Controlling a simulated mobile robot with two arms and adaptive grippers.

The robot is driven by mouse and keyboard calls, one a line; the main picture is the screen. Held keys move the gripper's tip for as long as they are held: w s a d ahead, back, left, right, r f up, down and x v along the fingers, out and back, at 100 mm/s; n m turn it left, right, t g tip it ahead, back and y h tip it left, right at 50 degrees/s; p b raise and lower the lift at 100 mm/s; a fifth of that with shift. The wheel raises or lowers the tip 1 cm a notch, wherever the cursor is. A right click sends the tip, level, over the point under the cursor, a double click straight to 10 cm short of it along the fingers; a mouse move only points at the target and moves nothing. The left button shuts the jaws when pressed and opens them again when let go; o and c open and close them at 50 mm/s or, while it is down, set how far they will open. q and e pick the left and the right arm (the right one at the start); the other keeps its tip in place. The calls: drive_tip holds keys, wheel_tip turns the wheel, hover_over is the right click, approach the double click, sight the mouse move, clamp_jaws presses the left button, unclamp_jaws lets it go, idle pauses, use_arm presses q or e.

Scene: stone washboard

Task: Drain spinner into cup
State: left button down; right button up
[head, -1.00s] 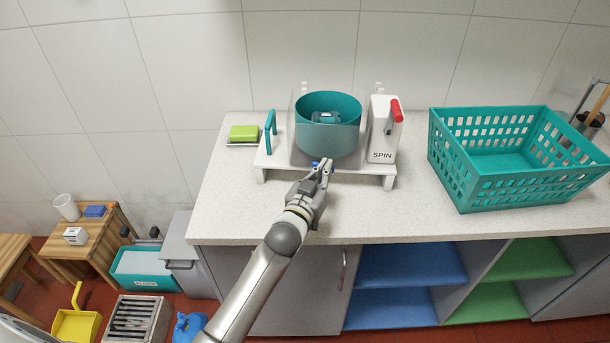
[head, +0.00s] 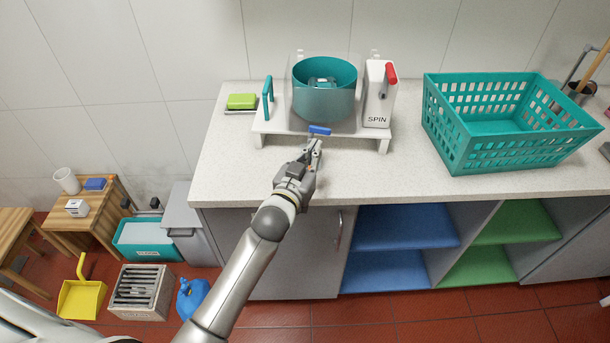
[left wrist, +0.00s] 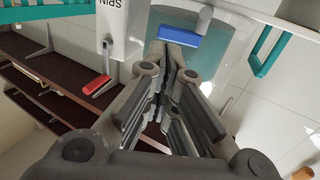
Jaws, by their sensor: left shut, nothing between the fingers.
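The spinner is a teal drum (head: 324,100) in a clear housing on a white stand (head: 290,131), with a grey-white SPIN box (head: 376,100) and red lever (head: 391,74) at its right. A blue tap handle (head: 319,131) shows at its front and in the left wrist view (left wrist: 193,40). My left gripper (head: 313,148) is shut and empty just in front of the handle; I cannot tell if they touch. A white cup (head: 67,181) stands on a wooden stool at the left, away from the gripper. My right gripper is out of view.
A teal basket (head: 505,145) fills the counter's right side. A green sponge (head: 241,101) lies left of the stand. The counter front (head: 240,180) is clear. The stool (head: 108,202) also bears a blue block (head: 95,184) and a small white box (head: 77,208).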

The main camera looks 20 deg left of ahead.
use_arm(q)
drive_tip(key=s+b, duration=0.1)
drive_tip(key=s, duration=0.6)
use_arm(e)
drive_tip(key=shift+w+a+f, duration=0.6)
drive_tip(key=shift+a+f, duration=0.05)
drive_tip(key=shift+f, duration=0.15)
use_arm(q)
drive_tip(key=shift+r, duration=0.1)
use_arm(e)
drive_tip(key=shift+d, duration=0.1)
